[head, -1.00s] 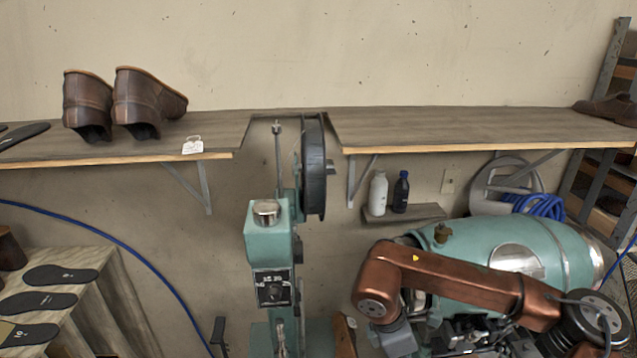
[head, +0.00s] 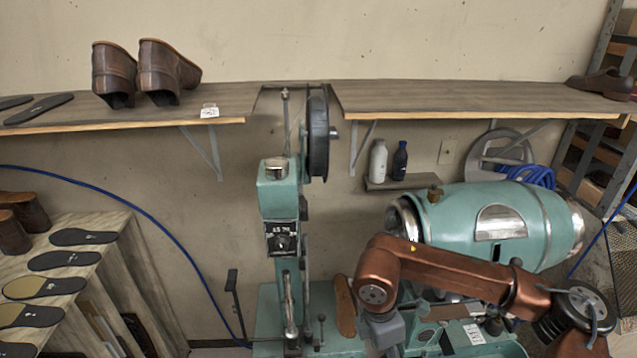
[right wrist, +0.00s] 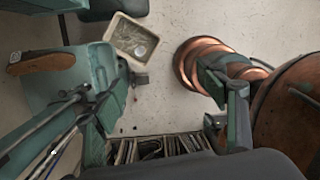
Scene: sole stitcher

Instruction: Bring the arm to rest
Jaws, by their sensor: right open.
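My right arm (head: 450,272), copper-coloured, reaches in from the lower right of the head view, bent with its wrist hanging down. In the right wrist view my right gripper (right wrist: 165,100) is open, its two dark fingers wide apart with nothing between them. The fingertips are cut off or hidden in the head view. The teal sole stitcher (head: 278,215) stands left of the arm. A brown sole (head: 345,305) is upright at its base and also shows in the right wrist view (right wrist: 42,63). My left gripper is out of view.
A teal tank (head: 550,230) lies close behind my right arm. A wooden shelf (head: 450,97) with brown shoes (head: 165,72) runs along the wall. A rack of insoles (head: 145,275) stands lower left.

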